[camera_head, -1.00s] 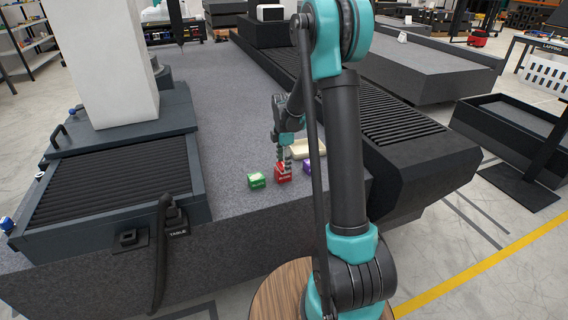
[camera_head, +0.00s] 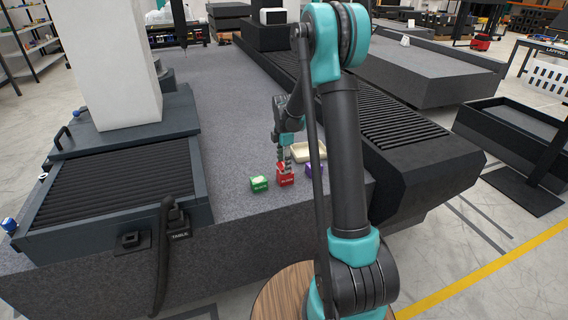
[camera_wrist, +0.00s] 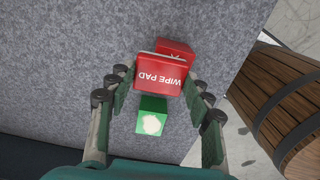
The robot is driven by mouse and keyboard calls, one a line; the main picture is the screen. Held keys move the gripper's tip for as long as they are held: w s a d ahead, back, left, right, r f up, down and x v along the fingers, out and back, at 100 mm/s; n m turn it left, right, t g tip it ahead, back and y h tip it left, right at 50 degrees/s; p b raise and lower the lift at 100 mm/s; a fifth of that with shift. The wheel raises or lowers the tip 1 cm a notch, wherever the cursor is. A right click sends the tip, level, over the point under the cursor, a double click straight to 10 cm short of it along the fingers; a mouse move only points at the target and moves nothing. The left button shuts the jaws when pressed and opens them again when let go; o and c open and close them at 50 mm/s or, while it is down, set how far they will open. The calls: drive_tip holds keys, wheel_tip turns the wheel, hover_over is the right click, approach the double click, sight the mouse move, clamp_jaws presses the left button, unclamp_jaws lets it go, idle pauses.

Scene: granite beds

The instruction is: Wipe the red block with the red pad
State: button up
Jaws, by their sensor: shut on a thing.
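The red pad, marked "WIPE PAD" (camera_wrist: 160,76), is between the fingers of my gripper (camera_wrist: 158,88) in the wrist view. My gripper is shut on it. The red block (camera_wrist: 178,47) shows just beyond the pad and is partly hidden by it. In the head view my gripper (camera_head: 285,166) points down at the red block (camera_head: 286,181), which stands on the granite bed. The pad is hard to make out there. I cannot tell whether pad and block touch.
A green block (camera_head: 259,184) with a whitish patch on top stands left of the red block. A purple block (camera_head: 311,170) stands close on its right. A cream tray (camera_head: 318,148) lies behind. The granite bed (camera_head: 225,130) is clear to the left. A wooden barrel (camera_wrist: 285,105) stands off the bed.

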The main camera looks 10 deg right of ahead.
drive_tip(key=shift+s, duration=0.2)
drive_tip(key=shift+s+d, duration=0.15)
drive_tip(key=shift+s, duration=0.45)
drive_tip(key=shift+s+d, duration=0.15)
drive_tip(key=shift+s, duration=0.4)
drive_tip(key=shift+w, duration=0.1)
drive_tip(key=shift+w+a, duration=0.15)
drive_tip(key=shift+w, duration=0.5)
drive_tip(key=shift+w+a, duration=0.15)
drive_tip(key=shift+w, duration=0.5)
drive_tip(key=shift+s, duration=0.1)
drive_tip(key=shift+s+d, duration=0.15)
drive_tip(key=shift+s, duration=0.5)
drive_tip(key=shift+s+d, duration=0.15)
drive_tip(key=shift+s, duration=0.45)
drive_tip(key=shift+w, duration=0.2)
drive_tip(key=shift+w+a+f, duration=0.1)
drive_tip(key=shift+w+a, duration=0.05)
drive_tip(key=shift+w, duration=0.4)
drive_tip(key=shift+w+a, duration=0.15)
drive_tip(key=shift+w, duration=0.4)
